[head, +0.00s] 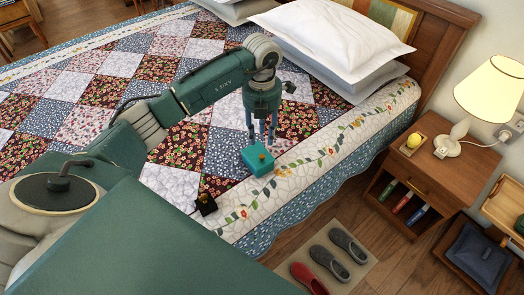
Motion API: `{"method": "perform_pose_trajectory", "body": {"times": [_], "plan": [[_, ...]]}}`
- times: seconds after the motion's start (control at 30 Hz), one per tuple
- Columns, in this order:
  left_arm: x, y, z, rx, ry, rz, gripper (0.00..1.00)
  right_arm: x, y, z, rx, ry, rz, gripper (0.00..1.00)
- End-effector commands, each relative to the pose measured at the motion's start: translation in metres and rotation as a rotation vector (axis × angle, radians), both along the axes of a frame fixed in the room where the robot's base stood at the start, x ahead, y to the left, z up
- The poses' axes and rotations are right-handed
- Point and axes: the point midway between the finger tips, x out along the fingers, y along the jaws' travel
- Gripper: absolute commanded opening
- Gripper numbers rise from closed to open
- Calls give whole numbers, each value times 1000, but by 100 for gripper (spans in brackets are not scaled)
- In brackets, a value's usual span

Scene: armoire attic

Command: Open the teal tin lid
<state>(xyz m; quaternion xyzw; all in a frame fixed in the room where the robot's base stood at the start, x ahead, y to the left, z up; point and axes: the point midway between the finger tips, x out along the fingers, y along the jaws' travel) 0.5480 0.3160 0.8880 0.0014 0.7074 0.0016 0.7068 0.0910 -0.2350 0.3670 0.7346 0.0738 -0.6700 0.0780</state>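The teal tin (258,161) sits on the quilt near the bed's right edge. It looks like a small box with a small brownish knob (262,156) on top. Its lid appears to be in place, though the seam is too small to make out. My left gripper (261,138) points down just above the tin. Its two fingers are apart, with nothing seen between them. I cannot tell whether the fingertips touch the tin. My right gripper is not in view.
A small black object (206,204) lies on the quilt left of the tin. White pillows (335,45) lie at the headboard. A nightstand (440,170) with a lamp (490,92) stands at the right. Slippers (328,262) are on a floor mat. The patchwork quilt is otherwise largely clear.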

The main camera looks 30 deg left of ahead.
Motion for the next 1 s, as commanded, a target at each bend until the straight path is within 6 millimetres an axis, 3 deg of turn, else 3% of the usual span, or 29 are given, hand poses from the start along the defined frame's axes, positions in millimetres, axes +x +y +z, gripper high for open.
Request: {"method": "perform_pose_trajectory", "body": {"times": [0.4,0.6,0.87,1.0], "plan": [[-1,-1,-73,-4,2,0,35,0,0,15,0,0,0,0],[0,-2,-88,-4,0,-3,35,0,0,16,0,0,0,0],[0,-1,-89,-4,-1,-2,35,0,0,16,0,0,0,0],[0,-1,-89,-4,-1,-2,9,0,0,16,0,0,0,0]]}}
